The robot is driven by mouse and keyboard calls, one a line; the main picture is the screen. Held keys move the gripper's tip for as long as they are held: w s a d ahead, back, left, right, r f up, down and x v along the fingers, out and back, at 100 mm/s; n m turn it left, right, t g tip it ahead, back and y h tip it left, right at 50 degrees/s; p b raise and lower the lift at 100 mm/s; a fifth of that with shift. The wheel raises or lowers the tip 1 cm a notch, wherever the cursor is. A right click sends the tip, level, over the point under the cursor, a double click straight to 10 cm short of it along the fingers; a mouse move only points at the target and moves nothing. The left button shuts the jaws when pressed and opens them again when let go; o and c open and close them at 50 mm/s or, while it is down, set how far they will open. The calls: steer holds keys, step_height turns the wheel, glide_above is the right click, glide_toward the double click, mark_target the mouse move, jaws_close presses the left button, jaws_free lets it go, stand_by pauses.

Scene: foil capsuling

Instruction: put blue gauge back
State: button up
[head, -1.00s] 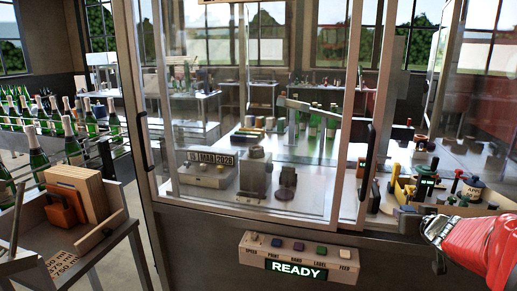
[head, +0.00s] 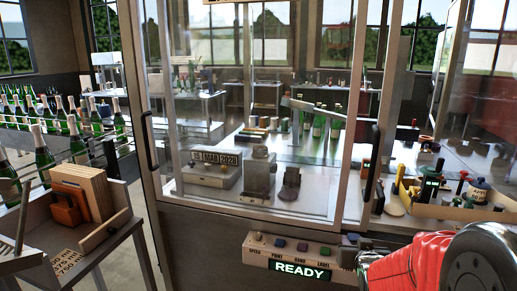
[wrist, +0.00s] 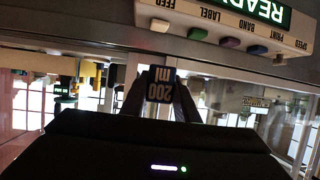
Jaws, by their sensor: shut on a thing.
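My gripper (wrist: 160,98) is shut on a small dark blue gauge (wrist: 161,78) marked "200 ml", which reads upside down in the wrist view. The gauge sits between both fingers. In the head view my gripper (head: 368,247) is at the lower right, in front of the machine, close to the right end of the button panel. The gauge is hard to make out there. A stand (head: 112,226) at the left has volume labels on its front.
The button panel (head: 290,246) with its green READY display juts from the machine front, close to my gripper. A glazed guard (head: 250,110) encloses the machine. A tray of tools (head: 440,208) stands at the right. Green bottles (head: 40,150) line the left.

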steer(key=a+f+n+y, duration=0.1)
steer(key=a+f, duration=0.3)
steer(key=a, duration=0.8)
steer(key=shift+s+a+f+n+y, duration=0.15)
steer(key=shift+a+f+n+y, duration=0.1)
steer(key=shift+f+n+y, duration=0.2)
steer(key=shift+r, duration=0.15)
step_height(320, 180, up, 10)
steer(key=w+m+h, duration=0.2)
steer(key=m+h, duration=0.1)
steer(key=h, duration=0.1)
steer(key=shift+w, duration=0.25)
steer(key=shift+m, duration=0.25)
